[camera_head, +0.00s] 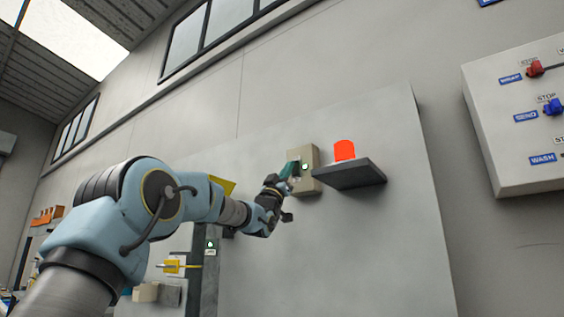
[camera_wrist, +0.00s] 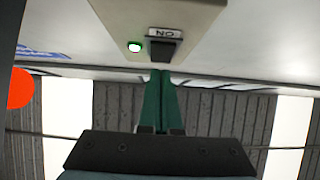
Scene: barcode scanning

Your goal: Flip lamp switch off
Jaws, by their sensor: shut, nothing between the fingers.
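A beige switch box (camera_head: 310,178) hangs on the grey wall panel; a lit green light shows on it (camera_head: 305,166). The wrist view shows the box (camera_wrist: 185,14) upside down, with an ON label (camera_wrist: 164,33), a black switch (camera_wrist: 163,50) and the lit green light (camera_wrist: 134,47). The orange-red lamp (camera_head: 345,150) glows on a dark shelf (camera_head: 350,174) right of the box; its edge shows in the wrist view (camera_wrist: 20,88). My gripper (camera_head: 294,169) is at the box. Its green fingers (camera_wrist: 160,74) are shut together, empty, tips close to the switch; I cannot tell whether they touch.
The shelf juts out from the wall just right of the box. A larger control box (camera_head: 530,120) with red and blue knobs is at the far right. A post with another green-lit box (camera_head: 211,246) stands below my arm. The wall below the shelf is clear.

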